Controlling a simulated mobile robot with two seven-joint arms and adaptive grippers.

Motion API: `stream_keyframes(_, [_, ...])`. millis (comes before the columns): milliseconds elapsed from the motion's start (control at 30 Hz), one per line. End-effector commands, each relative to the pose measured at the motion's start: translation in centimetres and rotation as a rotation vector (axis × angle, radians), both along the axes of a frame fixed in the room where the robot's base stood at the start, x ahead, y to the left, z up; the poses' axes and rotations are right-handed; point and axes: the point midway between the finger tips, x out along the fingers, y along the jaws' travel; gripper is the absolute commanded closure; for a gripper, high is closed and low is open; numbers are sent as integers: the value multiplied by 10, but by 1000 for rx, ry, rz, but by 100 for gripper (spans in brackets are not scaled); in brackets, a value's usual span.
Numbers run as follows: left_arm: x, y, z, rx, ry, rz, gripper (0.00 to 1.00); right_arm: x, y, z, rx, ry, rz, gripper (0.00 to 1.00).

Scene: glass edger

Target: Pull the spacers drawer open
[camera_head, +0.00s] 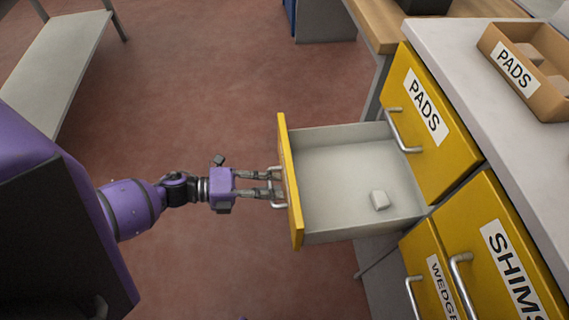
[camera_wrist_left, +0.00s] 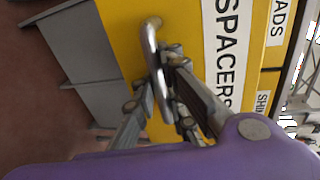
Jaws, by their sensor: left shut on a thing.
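The spacers drawer (camera_head: 345,165) stands pulled well out of the cabinet in the head view. My left gripper (camera_head: 275,184) is shut on the drawer's metal handle (camera_wrist_left: 152,50), with the fingers on either side of the bar. My right gripper is not in view.
The cabinet also has yellow PADS (camera_head: 428,110), WEDGE (camera_head: 432,270) and SHIMS (camera_head: 510,255) drawers, all closed. A box labelled PADS (camera_head: 530,75) stands on the pale countertop (camera_head: 455,50). A grey bench (camera_head: 60,60) is at the upper left. The red floor between is clear.

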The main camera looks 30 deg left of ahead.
Motion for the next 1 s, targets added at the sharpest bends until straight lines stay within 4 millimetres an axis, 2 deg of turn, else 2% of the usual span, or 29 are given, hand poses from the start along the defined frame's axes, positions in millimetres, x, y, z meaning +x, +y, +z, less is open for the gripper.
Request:
stream_keyframes(433, [-1, 4, 2, -2, -3, 1, 100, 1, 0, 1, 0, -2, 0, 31])
stream_keyframes(467, [-1, 4, 2, -2, -3, 1, 91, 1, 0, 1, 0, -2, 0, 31])
stream_keyframes(500, [-1, 4, 2, -2, -3, 1, 85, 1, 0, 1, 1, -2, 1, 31])
stream_keyframes(633, [-1, 4, 1, -1, -2, 1, 70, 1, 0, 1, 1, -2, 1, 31])
stream_keyframes(1000, [-5, 8, 1, 0, 1, 1, 70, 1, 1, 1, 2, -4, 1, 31])
